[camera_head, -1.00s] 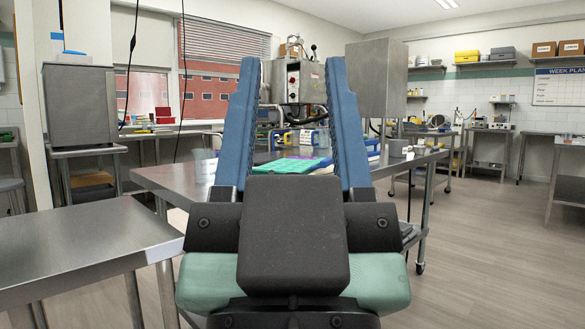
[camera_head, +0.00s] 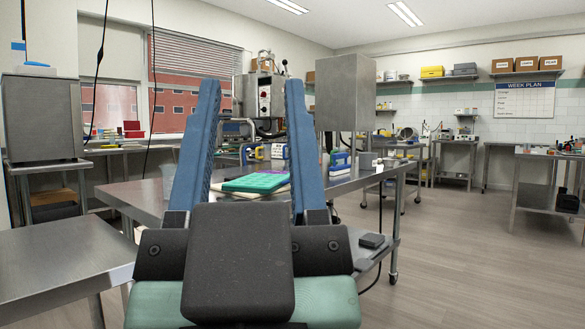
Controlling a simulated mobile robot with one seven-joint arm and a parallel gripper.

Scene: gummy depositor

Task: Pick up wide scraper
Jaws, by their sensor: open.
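My gripper (camera_head: 250,90) is open and empty, with its two blue fingers raised and apart in the middle of the view. Beyond it stands a steel table (camera_head: 345,183) with a green tray or mold (camera_head: 255,182) on it. Blue-and-white objects (camera_head: 341,161) stand on the table behind and right of the green one. I cannot make out a wide scraper for sure in this view. My gripper hides part of the table top.
A bare steel table (camera_head: 60,255) is close at left. A steel machine with a control panel (camera_head: 265,92) and a grey metal box (camera_head: 342,92) stand behind the middle table. Another loaded table (camera_head: 540,195) is at far right. The floor (camera_head: 460,260) at right is clear.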

